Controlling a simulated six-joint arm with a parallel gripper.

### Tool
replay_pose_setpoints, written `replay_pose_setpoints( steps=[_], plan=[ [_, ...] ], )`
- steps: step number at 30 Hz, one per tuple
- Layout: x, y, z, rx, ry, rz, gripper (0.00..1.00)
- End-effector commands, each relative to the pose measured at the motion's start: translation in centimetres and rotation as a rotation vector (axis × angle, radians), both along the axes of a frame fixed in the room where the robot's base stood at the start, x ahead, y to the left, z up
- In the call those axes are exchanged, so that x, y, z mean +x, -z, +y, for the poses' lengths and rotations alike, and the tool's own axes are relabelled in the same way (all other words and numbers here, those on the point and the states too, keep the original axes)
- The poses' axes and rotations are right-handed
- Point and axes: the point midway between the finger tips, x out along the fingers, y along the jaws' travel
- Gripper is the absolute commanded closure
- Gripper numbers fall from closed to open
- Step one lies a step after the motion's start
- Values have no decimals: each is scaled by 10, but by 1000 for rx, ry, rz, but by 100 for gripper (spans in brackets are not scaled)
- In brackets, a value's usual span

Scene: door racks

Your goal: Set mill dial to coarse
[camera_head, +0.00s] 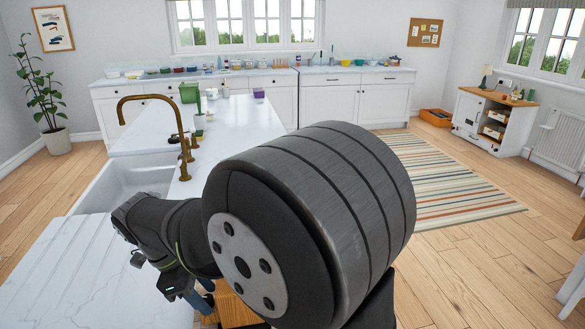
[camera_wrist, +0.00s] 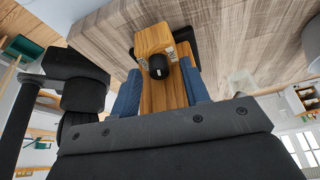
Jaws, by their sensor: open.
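The mill (camera_wrist: 154,38) is a light wooden block in the wrist view, with a round black dial (camera_wrist: 158,66) on its face. A small pale mark runs across the dial, and small printed labels sit on either side of it. The labels are too small to read, so I cannot tell the setting. My gripper (camera_wrist: 160,72) is open, with one blue finger on each side of the wood near the dial. I cannot tell whether the fingers touch it. In the head view, part of the wooden body (camera_head: 236,312) shows below my arm, which hides the dial.
A white marble counter (camera_head: 70,285) with a sink (camera_head: 125,180) and brass tap (camera_head: 160,105) lies left of my arm. Cups and a green container (camera_head: 189,92) stand further back. Open floor and a striped rug (camera_head: 450,185) lie to the right.

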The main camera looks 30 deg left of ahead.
Motion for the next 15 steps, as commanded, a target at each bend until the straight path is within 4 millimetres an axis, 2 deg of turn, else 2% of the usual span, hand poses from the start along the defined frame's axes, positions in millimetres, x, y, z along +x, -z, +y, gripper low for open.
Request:
replay_pose_setpoints(
  steps=[1,15],
  plan=[
    [-3,-13,6,7,-8,-1,58],
    [-26,-100,34,6,-9,0,58]
  ],
)
